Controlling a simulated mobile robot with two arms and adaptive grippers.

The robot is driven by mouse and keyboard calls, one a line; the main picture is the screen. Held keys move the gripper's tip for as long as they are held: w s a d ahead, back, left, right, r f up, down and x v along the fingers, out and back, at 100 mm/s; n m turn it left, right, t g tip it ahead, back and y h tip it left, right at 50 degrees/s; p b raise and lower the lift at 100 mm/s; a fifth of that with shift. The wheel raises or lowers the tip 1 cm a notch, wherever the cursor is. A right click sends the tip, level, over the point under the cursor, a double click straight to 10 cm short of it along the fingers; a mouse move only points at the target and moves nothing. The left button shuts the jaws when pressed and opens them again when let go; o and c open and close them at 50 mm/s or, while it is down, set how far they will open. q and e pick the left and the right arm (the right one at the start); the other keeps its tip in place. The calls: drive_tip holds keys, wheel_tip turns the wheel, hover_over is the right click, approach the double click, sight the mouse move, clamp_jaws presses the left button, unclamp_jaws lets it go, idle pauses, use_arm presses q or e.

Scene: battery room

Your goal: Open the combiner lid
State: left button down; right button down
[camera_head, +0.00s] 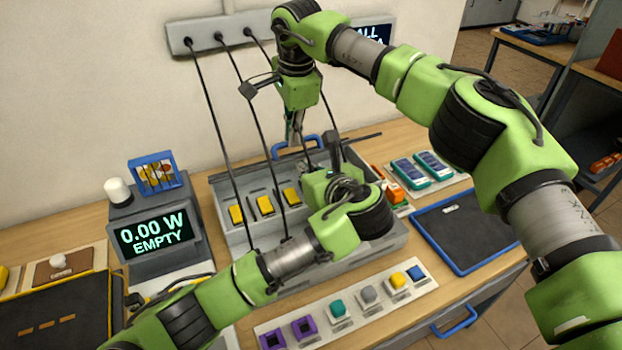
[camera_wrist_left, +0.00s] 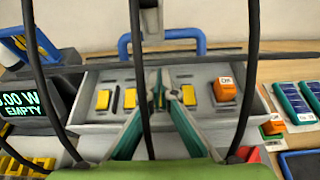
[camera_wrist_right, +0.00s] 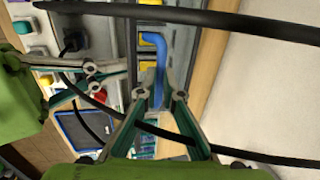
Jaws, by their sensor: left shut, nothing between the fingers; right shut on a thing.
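The combiner (camera_head: 225,235) is a grey box on the wooden table, with several yellow pieces showing inside it. A blue handle (camera_head: 285,150) shows at its far side, by a thin dark edge that seems to be the lid (camera_head: 225,174); how far the lid is open is hard to tell. My right gripper (camera_head: 295,135) reaches down from above and is shut on the blue handle, which runs up between its fingers in the right wrist view (camera_wrist_right: 158,45). My left gripper (camera_wrist_left: 160,88) is shut and empty over the box, in front of the yellow pieces.
Black cables (camera_head: 211,100) hang from a wall strip (camera_head: 210,35) across the box. A display (camera_head: 155,235) reads "0.00 W EMPTY" at left. A strip of coloured blocks (camera_head: 345,308) lies in front. A blue-edged dark tray (camera_head: 465,235) is at right. An orange switch (camera_wrist_left: 224,90) sits in the box.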

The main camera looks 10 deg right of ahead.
sight(300, 156)
drive_tip(key=shift+w+f, duration=0.1)
drive_tip(key=shift+f, duration=0.25)
